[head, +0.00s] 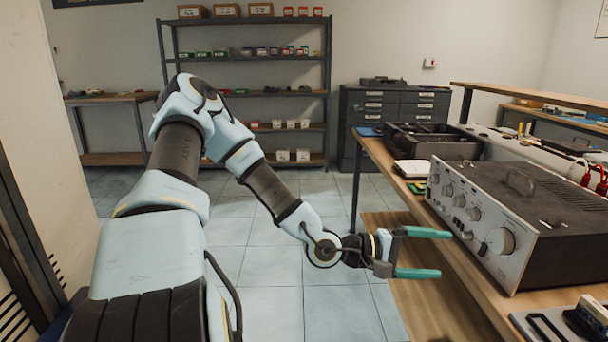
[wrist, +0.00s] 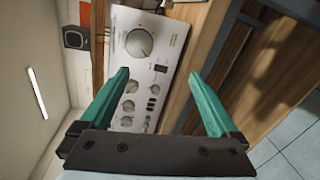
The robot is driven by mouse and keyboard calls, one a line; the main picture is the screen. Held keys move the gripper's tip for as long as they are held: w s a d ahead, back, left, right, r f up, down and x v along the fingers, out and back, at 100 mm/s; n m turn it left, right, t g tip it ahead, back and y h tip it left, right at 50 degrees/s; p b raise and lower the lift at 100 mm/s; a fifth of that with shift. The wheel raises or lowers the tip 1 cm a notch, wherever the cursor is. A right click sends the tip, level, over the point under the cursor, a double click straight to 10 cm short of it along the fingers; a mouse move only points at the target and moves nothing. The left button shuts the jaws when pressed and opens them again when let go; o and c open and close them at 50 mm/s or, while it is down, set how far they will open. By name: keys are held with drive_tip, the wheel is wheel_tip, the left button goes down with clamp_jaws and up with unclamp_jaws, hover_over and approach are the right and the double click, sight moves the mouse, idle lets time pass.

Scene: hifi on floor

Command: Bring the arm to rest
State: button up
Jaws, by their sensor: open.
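My arm reaches forward from the left of the head view and bends at a raised elbow. My gripper (head: 432,253) is open and empty, with its two teal fingers apart and pointing right. It is in front of the workbench edge, left of a silver-faced amplifier (head: 518,204). In the wrist view my gripper (wrist: 160,90) also shows open, and the amplifier's front panel (wrist: 150,62) with its knobs lies beyond the fingers. No object is between the fingers. I cannot tell the exact gap between fingertips and panel.
The wooden workbench (head: 470,292) runs along the right, with a black open case (head: 432,141) at its far end. A metal shelf (head: 245,92) and a dark drawer cabinet (head: 395,108) stand at the back. The tiled floor (head: 270,262) in the middle is clear.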

drive_tip(key=w+a+f+m+t+y, duration=0.1)
drive_tip(key=w+a+f+m+y, duration=0.15)
drive_tip(key=a+f+y, duration=0.45)
drive_tip(key=w+a+f+m+t+y, duration=0.15)
drive_tip(key=w+a+y, duration=0.25)
drive_tip(key=a, duration=0.7)
drive_tip(key=w+a+r+y, duration=0.1)
drive_tip(key=a+r+y, duration=0.35)
drive_tip(key=a, duration=0.75)
drive_tip(key=s+a+r+n, duration=0.1)
drive_tip(key=s+a+r, duration=0.3)
drive_tip(key=a+r, duration=0.3)
drive_tip(key=shift+s+r+n+y+p, duration=0.35)
drive_tip(key=shift+r+y+p, duration=0.1)
drive_tip(key=shift+r, duration=0.25)
